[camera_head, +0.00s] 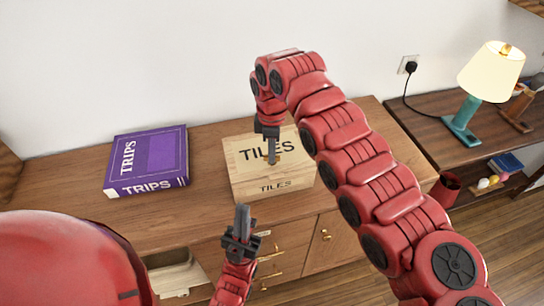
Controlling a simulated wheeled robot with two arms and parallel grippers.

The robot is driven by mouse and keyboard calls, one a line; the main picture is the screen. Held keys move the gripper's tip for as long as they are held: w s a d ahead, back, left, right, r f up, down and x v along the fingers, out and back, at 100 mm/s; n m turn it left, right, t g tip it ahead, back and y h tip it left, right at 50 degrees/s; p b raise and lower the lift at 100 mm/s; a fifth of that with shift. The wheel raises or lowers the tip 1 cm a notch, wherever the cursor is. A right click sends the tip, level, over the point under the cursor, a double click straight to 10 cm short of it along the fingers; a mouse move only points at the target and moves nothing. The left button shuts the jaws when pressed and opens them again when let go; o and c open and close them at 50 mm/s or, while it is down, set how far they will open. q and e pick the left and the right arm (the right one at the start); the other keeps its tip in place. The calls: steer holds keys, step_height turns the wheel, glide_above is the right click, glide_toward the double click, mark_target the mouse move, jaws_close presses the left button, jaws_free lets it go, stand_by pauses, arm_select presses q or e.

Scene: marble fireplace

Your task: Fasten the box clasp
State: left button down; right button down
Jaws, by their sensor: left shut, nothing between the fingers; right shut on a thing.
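The wooden box (240,185) marked TILES stands on the sideboard, and its lid looks closed. My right gripper (271,153) reaches down over the lid from above. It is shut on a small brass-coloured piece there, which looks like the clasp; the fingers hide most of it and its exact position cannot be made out. My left gripper (242,217) is shut and empty, pointing up in front of the sideboard, just below and left of the box in the picture. It looks apart from the box.
A purple book (148,160) marked TRIPS lies left of the box on the wooden sideboard (205,190). A drawer (178,275) below seems open. At right, a lower table holds a lamp (490,75). The sideboard top is clear between book and box.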

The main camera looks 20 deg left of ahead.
steer(key=shift+n+b, duration=0.55)
steer(key=shift+n, duration=1.15)
steer(key=c, duration=0.9)
jaws_free()
steer(key=shift+c, duration=0.2)
steer(key=shift+r, duration=0.2)
step_height(320, 180, up, 17)
steer(key=p, duration=0.7)
